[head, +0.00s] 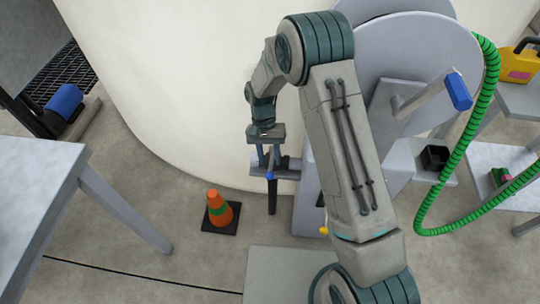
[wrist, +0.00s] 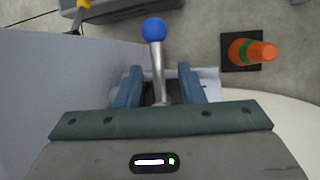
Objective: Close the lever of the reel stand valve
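The valve lever shows in the wrist view as a grey metal rod (wrist: 158,62) with a blue ball knob (wrist: 154,30). The knob (head: 269,176) also shows in the head view, low on the left side of the grey reel stand (head: 306,205). My gripper (wrist: 159,80) is open, with one finger on each side of the lever's rod and gaps showing on both sides. The knob lies out past the fingertips. In the head view my gripper (head: 270,159) points down just above the knob. The valve body is mostly hidden behind the fingers.
An orange cone with a green band (head: 219,210) stands on the floor left of the stand. A grey table (head: 40,170) is at the left. A green hose (head: 458,150) hangs at the right, near a blue-handled crank (head: 458,91). A large cream curved wall (head: 180,90) rises behind.

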